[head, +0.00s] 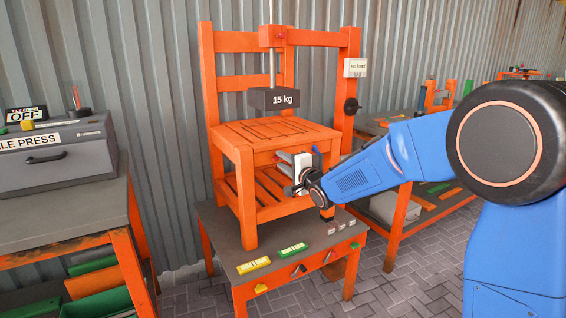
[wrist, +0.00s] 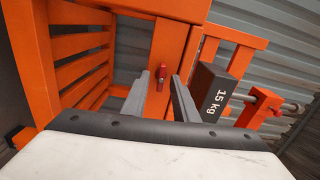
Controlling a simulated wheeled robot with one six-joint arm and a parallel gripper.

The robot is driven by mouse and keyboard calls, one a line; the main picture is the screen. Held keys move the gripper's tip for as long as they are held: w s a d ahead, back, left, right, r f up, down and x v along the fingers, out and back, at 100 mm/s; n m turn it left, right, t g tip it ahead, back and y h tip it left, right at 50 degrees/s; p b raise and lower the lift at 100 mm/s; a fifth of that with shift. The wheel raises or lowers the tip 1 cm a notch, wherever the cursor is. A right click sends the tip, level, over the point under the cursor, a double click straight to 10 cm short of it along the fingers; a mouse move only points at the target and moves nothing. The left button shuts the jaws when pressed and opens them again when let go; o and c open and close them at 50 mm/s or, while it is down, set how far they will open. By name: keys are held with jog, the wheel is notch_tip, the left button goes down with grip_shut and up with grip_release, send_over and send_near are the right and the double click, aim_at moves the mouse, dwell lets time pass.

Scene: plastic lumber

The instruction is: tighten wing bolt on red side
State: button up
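A small red wing bolt (wrist: 162,72) sits on the orange frame of the chair in the wrist view, its lower part pointing down. The orange chair (head: 275,130) stands on a work table in the head view. My gripper (head: 290,172) is at the chair's front, just under the seat. In the wrist view my gripper (wrist: 160,84) is open, with one grey finger on each side of the bolt. I cannot tell whether the fingertips reach around it in depth. In the head view the bolt is hidden by my gripper.
A dark 15 kg weight (head: 274,99) hangs above the seat; it also shows close right of my fingers in the wrist view (wrist: 214,92). A yellow block (head: 253,265) and a green block (head: 292,250) lie along the table's front edge. A tile press (head: 50,155) stands left.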

jog(key=v, duration=1.7)
jog(key=shift+s+d, duration=0.15)
